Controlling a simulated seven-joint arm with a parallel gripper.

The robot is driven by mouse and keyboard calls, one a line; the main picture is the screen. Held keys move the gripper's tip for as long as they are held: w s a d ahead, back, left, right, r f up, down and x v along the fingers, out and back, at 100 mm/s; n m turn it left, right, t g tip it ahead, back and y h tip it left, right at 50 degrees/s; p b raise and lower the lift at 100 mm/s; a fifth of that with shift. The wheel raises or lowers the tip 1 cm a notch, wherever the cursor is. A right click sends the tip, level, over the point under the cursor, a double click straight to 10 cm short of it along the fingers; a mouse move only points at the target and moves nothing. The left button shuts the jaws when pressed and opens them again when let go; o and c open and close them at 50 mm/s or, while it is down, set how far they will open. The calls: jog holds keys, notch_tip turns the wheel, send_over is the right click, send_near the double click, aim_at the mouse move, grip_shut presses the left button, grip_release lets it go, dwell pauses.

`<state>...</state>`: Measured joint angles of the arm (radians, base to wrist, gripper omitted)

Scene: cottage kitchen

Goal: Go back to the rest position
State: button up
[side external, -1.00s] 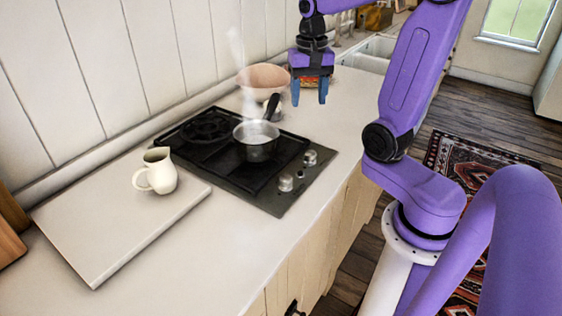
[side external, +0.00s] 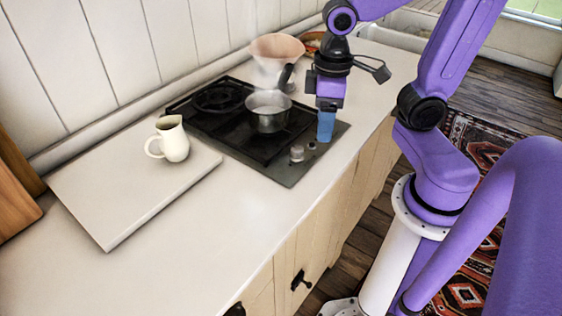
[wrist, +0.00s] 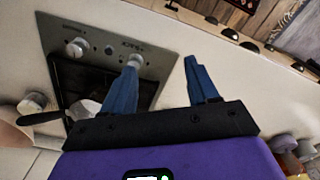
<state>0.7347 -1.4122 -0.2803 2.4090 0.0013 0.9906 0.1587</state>
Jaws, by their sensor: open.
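My gripper (side external: 326,139) hangs with its blue fingers pointing down at the front right edge of the cooktop, beside the knobs. In the side view the fingers overlap each other, so the gap between them is hidden. In the wrist view my gripper (wrist: 162,62) has its two fingers wide apart with nothing between them. The left finger overlaps a knob (wrist: 136,60) in that view; I cannot tell whether they touch.
A steaming metal pot (side external: 269,119) stands on the black cooktop (side external: 240,140). A cream pitcher (side external: 172,140) stands on a pale board (side external: 110,205). A pinkish bowl (side external: 276,49) sits behind. The front counter (side external: 190,260) is clear.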

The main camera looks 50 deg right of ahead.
jog(key=s+a+f+n, duration=0.1)
jog(key=s+a+n, duration=0.1)
jog(key=s+n, duration=0.4)
jog(key=shift+s+a+f+n, duration=0.15)
jog(key=shift+s+f+n, duration=0.2)
jog(key=shift+s, duration=0.85)
